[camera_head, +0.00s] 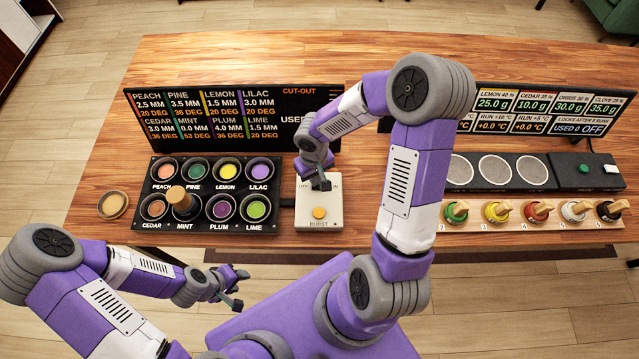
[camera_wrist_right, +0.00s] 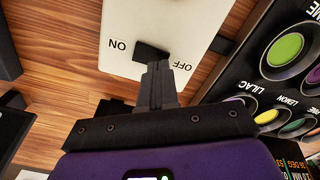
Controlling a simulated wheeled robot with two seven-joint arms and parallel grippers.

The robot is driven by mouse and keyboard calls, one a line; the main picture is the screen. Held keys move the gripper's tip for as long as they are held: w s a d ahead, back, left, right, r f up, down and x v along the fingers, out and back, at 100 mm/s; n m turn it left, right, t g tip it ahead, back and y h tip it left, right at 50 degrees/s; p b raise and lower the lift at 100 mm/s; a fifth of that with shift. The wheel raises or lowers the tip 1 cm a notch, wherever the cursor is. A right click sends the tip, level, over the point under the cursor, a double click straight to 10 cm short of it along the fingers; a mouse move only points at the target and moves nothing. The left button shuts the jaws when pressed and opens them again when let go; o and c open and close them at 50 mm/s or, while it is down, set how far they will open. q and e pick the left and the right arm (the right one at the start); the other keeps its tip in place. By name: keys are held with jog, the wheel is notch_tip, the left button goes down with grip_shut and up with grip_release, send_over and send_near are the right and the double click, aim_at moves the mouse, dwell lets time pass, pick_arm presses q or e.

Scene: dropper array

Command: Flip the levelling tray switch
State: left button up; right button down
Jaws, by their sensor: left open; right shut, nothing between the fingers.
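A cream switch box (camera_head: 319,217) sits on the table just left of the middle, with an orange button marked BURST on its near part. In the right wrist view the box's plate (camera_wrist_right: 120,48) carries the words ON and OFF with a black switch (camera_wrist_right: 150,51) between them. My right gripper (camera_head: 322,186) is shut and empty, pointing down at the switch. In the right wrist view its fingertips (camera_wrist_right: 158,70) overlap the switch's edge on the OFF side; I cannot tell whether they touch. My left gripper (camera_head: 238,288) is open and empty, off the table's near edge.
Left of the box is a black rack (camera_head: 210,194) of several colour pots, with a wooden-handled tool (camera_head: 182,202) in it. A label board (camera_head: 235,118) stands behind. On the right are a black strip with round pads (camera_head: 495,170) and a row of coloured droppers (camera_head: 536,211).

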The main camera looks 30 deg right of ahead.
jog(key=shift+f+b, duration=0.95)
jog(key=shift+b, duration=0.1)
dwell(0.9)
jog(key=shift+r, duration=0.2)
jog(key=shift+r+p, duration=2.6)
jog(key=shift+r, duration=0.8)
jog(key=shift+f, duration=0.1)
